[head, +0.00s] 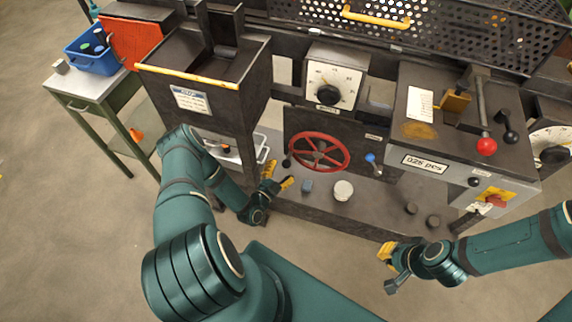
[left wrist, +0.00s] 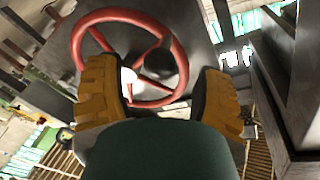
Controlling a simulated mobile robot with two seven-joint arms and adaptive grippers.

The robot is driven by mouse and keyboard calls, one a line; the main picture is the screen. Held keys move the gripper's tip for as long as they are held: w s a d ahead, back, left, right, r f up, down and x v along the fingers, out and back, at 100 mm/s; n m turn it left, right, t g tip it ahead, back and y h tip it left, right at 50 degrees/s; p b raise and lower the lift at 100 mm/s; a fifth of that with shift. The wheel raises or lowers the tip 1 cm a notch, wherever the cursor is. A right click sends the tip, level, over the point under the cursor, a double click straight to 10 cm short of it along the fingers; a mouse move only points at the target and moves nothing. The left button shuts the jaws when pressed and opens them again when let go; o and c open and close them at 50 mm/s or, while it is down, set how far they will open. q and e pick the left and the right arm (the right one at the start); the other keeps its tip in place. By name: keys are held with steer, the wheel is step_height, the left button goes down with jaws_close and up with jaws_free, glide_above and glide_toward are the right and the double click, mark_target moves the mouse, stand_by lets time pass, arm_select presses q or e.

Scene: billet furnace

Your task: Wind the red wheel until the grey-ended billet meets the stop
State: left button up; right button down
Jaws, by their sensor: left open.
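The red wheel (head: 319,152) is a spoked handwheel with a dark crank knob (head: 286,161) at its left rim, mounted on the machine's dark front panel. My left gripper (head: 278,177) is below and left of the wheel, open and apart from it. In the left wrist view the red wheel (left wrist: 128,52) shows beyond my two yellow-padded fingers, with the dark knob in front of it between them. My right gripper (head: 388,268) hangs at the lower right, away from the machine; its jaw gap is unclear. I cannot make out the grey-ended billet or the stop.
A shelf (head: 380,208) below the wheel carries a white cylinder (head: 343,190), a small blue block (head: 307,186) and dark round pieces. A blue-knobbed lever (head: 371,159) sits right of the wheel. A red-knobbed lever (head: 486,146) stands further right. A side table (head: 85,88) holds a blue bin.

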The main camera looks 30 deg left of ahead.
mark_target(283, 166)
arm_select(q)
steer(key=shift+w, duration=1.75)
arm_select(e)
steer(key=shift+s+f, duration=0.1)
steer(key=shift+f, duration=0.1)
arm_select(q)
jaws_close()
steer(key=shift+a+r+m, duration=0.1)
steer(key=shift+r+m, duration=0.2)
steer(key=shift+r, duration=0.05)
arm_select(e)
steer(key=shift+r, duration=0.4)
